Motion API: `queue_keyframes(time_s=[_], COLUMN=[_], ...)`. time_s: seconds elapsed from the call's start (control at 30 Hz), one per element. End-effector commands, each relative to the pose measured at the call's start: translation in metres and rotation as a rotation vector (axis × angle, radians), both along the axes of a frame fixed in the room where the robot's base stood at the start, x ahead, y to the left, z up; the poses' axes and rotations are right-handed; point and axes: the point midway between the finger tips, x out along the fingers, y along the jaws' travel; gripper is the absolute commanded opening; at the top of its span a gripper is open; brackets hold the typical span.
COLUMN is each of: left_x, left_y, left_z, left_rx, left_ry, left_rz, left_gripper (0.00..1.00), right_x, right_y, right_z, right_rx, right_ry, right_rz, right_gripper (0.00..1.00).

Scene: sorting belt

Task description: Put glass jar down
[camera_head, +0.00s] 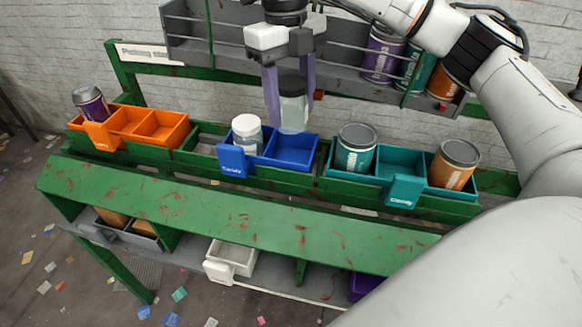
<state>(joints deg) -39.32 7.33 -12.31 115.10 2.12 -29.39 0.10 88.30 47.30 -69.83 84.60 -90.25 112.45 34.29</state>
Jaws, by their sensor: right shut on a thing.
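My right gripper (290,97) hangs down from the top middle with its two purple fingers closed on a clear glass jar (293,113) with a dark lid. The jar is upright over the blue bin (268,164); I cannot tell whether its base touches the bin. A white-lidded jar (247,133) stands in the left compartment of that bin, left of the held jar. My left gripper is out of view.
An orange bin (159,128) with a purple can (91,103) stands left. A teal bin (376,163) at right holds a teal can (355,148) and an orange can (454,164). A grey shelf (212,38) with cans is behind. A green ledge (220,205) runs in front.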

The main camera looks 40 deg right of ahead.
Motion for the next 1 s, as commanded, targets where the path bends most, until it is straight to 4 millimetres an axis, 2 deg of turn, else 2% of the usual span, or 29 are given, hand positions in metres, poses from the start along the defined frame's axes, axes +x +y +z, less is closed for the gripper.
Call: queue_keyframes(time_s=[0.17, 0.3, 0.47, 0.7, 1.0], left_x=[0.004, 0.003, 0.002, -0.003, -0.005], left_y=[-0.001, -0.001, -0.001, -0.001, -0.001], left_z=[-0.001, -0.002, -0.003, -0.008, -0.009], left_rx=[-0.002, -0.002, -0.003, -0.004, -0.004], left_ry=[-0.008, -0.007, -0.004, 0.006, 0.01], left_rz=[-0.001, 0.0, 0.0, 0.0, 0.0], left_gripper=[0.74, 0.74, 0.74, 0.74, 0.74], right_x=[0.0, 0.0, 0.0, 0.0, 0.001], right_y=[-0.002, -0.002, -0.002, -0.002, -0.002], right_z=[-0.021, -0.042, -0.058, -0.095, -0.1], right_rx=[-0.002, -0.004, -0.002, -0.002, -0.002], right_ry=[0.007, 0.005, 0.005, 0.004, 0.002], right_rz=[-0.066, -0.066, -0.064, -0.063, -0.062], right_gripper=[0.24, 0.24, 0.24, 0.24, 0.24])
